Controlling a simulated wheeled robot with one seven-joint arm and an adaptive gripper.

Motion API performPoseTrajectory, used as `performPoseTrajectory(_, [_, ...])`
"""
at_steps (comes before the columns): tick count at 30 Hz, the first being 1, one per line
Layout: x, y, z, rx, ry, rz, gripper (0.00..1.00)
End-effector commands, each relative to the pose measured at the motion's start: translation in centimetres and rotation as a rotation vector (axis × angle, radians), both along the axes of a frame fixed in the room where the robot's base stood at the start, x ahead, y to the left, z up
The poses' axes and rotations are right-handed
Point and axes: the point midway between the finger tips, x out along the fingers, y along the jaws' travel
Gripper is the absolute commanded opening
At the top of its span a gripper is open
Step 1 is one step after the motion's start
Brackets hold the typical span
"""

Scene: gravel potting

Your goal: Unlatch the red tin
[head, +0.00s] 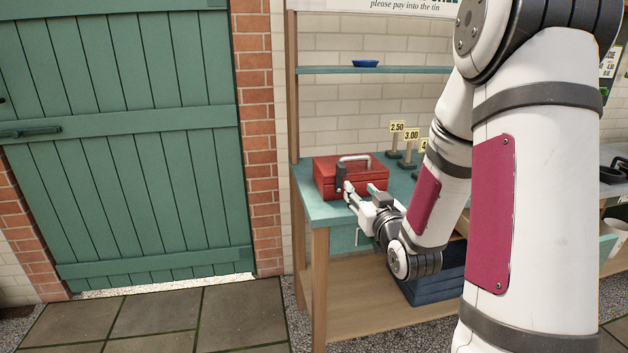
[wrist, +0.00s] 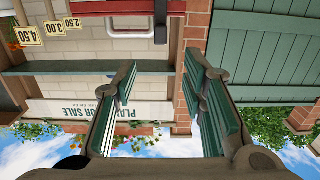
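The red tin (head: 368,182) stands on the left end of the teal-topped bench, with a pale metal handle (head: 355,158) over its lid. A dark upright piece, which looks like the latch (head: 341,172), is on its front left part. My gripper (head: 360,192) is just in front of the tin. In the wrist view, which is upside down, the fingers (wrist: 158,70) are apart with nothing between them. The red tin (wrist: 100,8) crosses the top of that view. The dark latch (wrist: 161,14) lies in line with the gap, beyond the fingertips. Whether it is fastened I cannot tell.
The bench (head: 311,212) has several price signs (head: 397,128) standing behind and right of the tin. A shelf (head: 330,70) with a blue dish (head: 366,63) is above. A closed green door (head: 130,140) is left. Dark blue crates (head: 435,287) sit below.

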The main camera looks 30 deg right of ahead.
Motion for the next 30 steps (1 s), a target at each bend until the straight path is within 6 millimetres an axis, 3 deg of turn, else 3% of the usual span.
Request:
performPoseTrajectory(8, [1.4, -0.9, -0.1, 0.000, -0.033, -0.005, 0.38])
performPoseTrajectory(21, [9.4, -3.1, -0.2, 0.001, -0.032, -0.004, 0.38])
performPoseTrajectory(30, [12.7, -4.1, -0.2, 0.002, -0.031, -0.005, 0.38])
